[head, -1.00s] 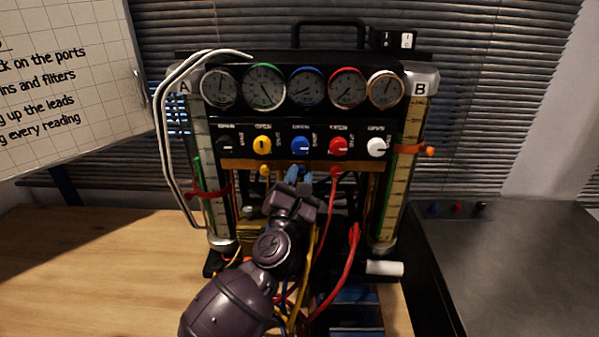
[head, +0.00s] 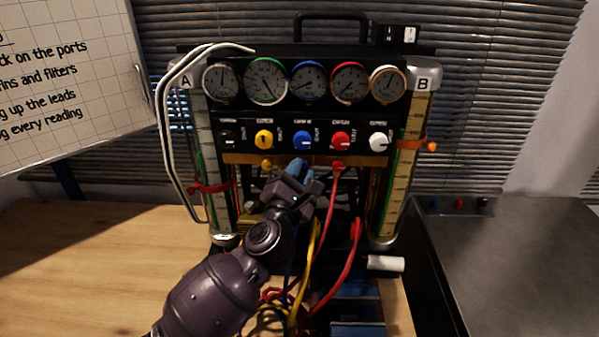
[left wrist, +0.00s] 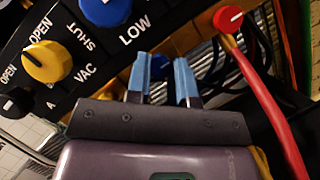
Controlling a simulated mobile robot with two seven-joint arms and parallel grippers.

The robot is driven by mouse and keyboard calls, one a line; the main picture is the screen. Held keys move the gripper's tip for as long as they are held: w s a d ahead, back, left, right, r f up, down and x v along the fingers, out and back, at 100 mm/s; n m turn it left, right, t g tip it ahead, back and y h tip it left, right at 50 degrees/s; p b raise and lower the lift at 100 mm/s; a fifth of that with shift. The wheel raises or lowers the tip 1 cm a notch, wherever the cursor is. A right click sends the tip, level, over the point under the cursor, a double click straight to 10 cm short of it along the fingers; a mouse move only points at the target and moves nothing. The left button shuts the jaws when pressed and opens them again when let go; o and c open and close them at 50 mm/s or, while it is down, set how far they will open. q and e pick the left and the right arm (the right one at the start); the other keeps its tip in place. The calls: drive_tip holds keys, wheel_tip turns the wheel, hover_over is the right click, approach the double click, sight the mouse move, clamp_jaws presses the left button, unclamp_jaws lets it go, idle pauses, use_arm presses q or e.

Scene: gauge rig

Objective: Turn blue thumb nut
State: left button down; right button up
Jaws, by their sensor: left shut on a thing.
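The blue thumb nut (left wrist: 160,66) shows between the blue-tipped fingers of my left gripper (left wrist: 162,62) in the left wrist view. It sits on the brass strip below the knob panel, and the fingers partly cover it. In the head view my left gripper (head: 298,170) reaches up to this strip, right below the blue knob, and hides the nut there. The gripper is shut on the nut, and its body is tilted to the right.
The blue knob (head: 302,141) sits just above, between a yellow knob (head: 264,140) and a red knob (head: 340,141). A red nut (left wrist: 228,19) with a red hose (left wrist: 262,95) stands close on the right. Yellow and red leads hang below. Bare wooden table (head: 90,265) lies at left.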

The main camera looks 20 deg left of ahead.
use_arm(q)
drive_tip(key=c, duration=1)
unclamp_jaws()
drive_tip(key=b+v, duration=0.1)
drive_tip(key=v, duration=1)
drive_tip(key=shift+b, duration=0.35)
drive_tip(key=s+a+f+m+g, duration=0.3)
drive_tip(key=s+f+m, duration=0.2)
drive_tip(key=f+m, duration=0.4)
drive_tip(key=s+a+f+m+g+b, duration=0.1)
drive_tip(key=s+a+f+m+g, duration=0.2)
drive_tip(key=f+m, duration=0.6)
drive_tip(key=s+a+f+m+g, duration=0.3)
drive_tip(key=s+f+m, duration=0.4)
drive_tip(key=f, duration=0.6)
drive_tip(key=shift+s+a+m+g, duration=0.35)
drive_tip(key=shift+a+m, duration=0.25)
drive_tip(key=shift+m, duration=0.6)
